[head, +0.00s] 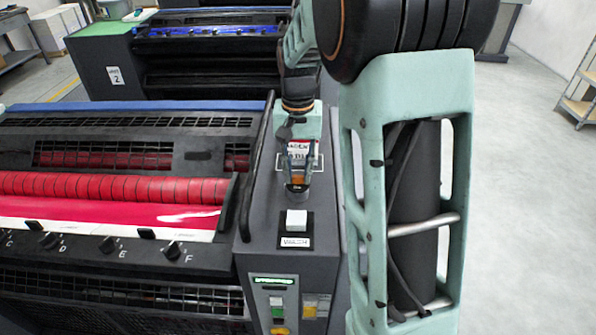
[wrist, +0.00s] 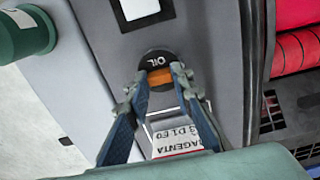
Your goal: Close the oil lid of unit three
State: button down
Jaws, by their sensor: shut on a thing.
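The oil lid (wrist: 156,60) is a dark round piece marked OIL with an orange grip part, on the grey side panel of the unit (head: 262,210). In the head view the lid (head: 297,190) is small and partly covered by my fingers. My gripper (wrist: 161,79) is shut on the orange part, one finger on each side; it also shows in the head view (head: 298,177). I cannot tell how far the lid is turned or seated. A white label reading MAGENTA (wrist: 183,136) lies behind the fingers, partly hidden.
A white button (head: 296,220) sits on the panel below the lid. A dark rail (head: 253,165) runs along its left, beside the red rollers (head: 115,187). Another unit (head: 115,77) marked 2 stands behind. Grey floor (head: 530,180) is clear at the right.

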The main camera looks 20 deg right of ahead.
aim_at(298, 176)
jog(key=c, duration=1.7)
grip_release()
notch_tip(298, 176, up, 12)
jog(key=shift+r, duration=0.1)
